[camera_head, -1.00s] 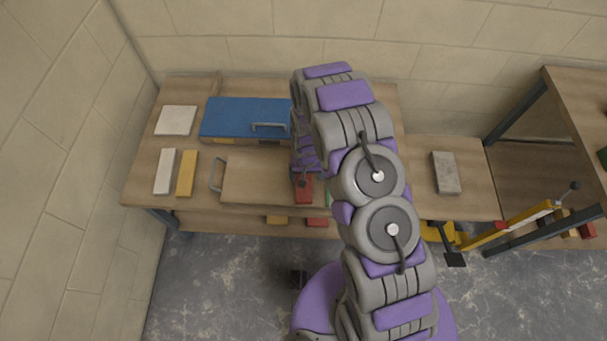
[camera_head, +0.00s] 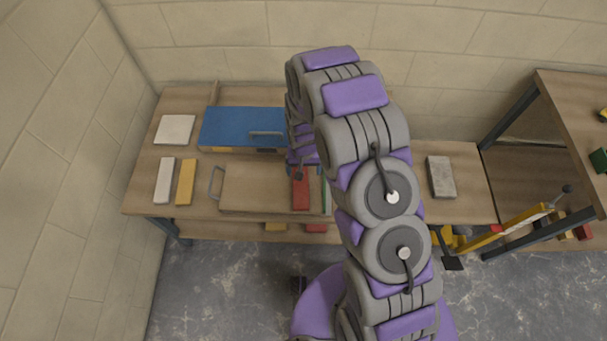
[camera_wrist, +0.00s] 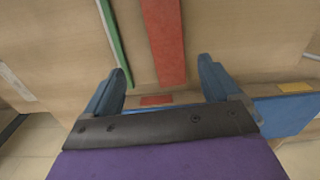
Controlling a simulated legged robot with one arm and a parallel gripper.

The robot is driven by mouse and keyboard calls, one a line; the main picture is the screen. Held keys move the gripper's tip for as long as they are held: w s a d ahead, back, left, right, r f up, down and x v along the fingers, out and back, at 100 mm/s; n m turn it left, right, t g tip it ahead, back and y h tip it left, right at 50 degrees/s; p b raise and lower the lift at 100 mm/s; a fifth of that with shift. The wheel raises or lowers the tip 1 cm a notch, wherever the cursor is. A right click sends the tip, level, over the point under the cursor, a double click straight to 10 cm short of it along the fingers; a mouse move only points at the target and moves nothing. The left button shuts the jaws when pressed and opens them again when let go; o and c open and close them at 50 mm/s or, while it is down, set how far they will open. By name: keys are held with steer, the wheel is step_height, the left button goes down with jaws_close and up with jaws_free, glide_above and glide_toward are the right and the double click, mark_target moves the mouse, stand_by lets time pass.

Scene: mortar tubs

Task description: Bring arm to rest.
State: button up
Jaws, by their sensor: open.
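My gripper (camera_wrist: 161,66) is open in the wrist view, its two blue fingers apart with nothing held between them. A red block (camera_wrist: 164,35) lies ahead of the fingers on the wooden surface. In the head view the red block (camera_head: 300,196) lies just below the end of my arm, at the right of a wooden board with a handle. My gripper (camera_head: 300,172) is mostly hidden there by my arm. A thin green strip (camera_wrist: 115,45) lies beside the red block.
The blue lidded box (camera_head: 235,125) stands behind the wooden board (camera_head: 250,188) on the workbench (camera_head: 140,195). White and yellow blocks (camera_head: 185,182) lie at the left. A grey block (camera_head: 441,177) lies right of my arm. A yellow-and-red tool (camera_head: 500,230) sits further right.

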step_height(320, 180, up, 8)
steer(key=p, duration=0.1)
steer(key=shift+f, duration=0.2)
steer(key=s+d+r, duration=0.5)
steer(key=s+r, duration=0.5)
steer(key=r, duration=0.2)
steer(key=s+d+r+g, duration=0.1)
steer(key=s+d+r, duration=0.5)
steer(key=s+r, duration=0.3)
step_height(320, 180, up, 4)
steer(key=shift+s+r, duration=0.1)
steer(key=shift+s, duration=0.25)
steer(key=shift+g, duration=0.4)
steer(key=s+r, duration=0.1)
steer(key=s, duration=0.3)
steer(key=s+d+r, duration=0.1)
steer(key=s, duration=0.3)
steer(key=s+d+r, duration=0.1)
steer(key=s, duration=0.3)
steer(key=shift+s+d+r, duration=0.25)
steer(key=shift+s+r, duration=0.1)
steer(key=shift+r, duration=0.05)
steer(key=shift+c, duration=0.3)
